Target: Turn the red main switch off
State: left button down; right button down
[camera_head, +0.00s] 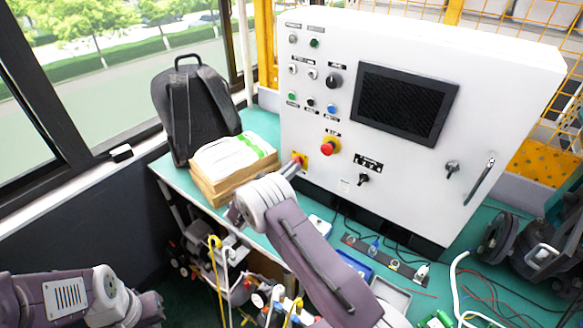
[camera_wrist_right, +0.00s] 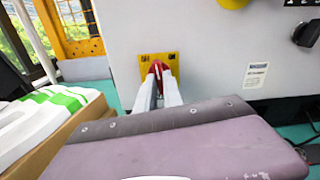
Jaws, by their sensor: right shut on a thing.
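The red main switch (camera_head: 299,160) sits on a yellow plate at the lower left of the white cabinet's front. In the right wrist view the red switch (camera_wrist_right: 156,72) shows as a narrow red piece between my fingertips, in front of the yellow plate (camera_wrist_right: 173,58). My right gripper (camera_head: 293,166) is shut on the switch; its two pale fingers point at the cabinet. The fingers hide part of the switch, and its exact angle is hard to read. My left arm shows at the lower left of the head view, but its fingers do not.
A larger red mushroom button (camera_head: 329,147) is on the cabinet (camera_head: 390,165), right of the switch. A screen (camera_head: 405,103) is farther right. Cardboard with papers (camera_head: 232,160) and a black backpack (camera_head: 193,110) stand left of my right gripper. Cables and small parts lie below the cabinet.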

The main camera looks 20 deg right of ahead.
jog(key=shift+n+p, duration=0.9)
jog(key=shift+n, duration=2.7)
jog(key=c, duration=1.5)
grip_release()
jog(key=shift+b+v, duration=0.6)
jog(key=shift+v, duration=3.9)
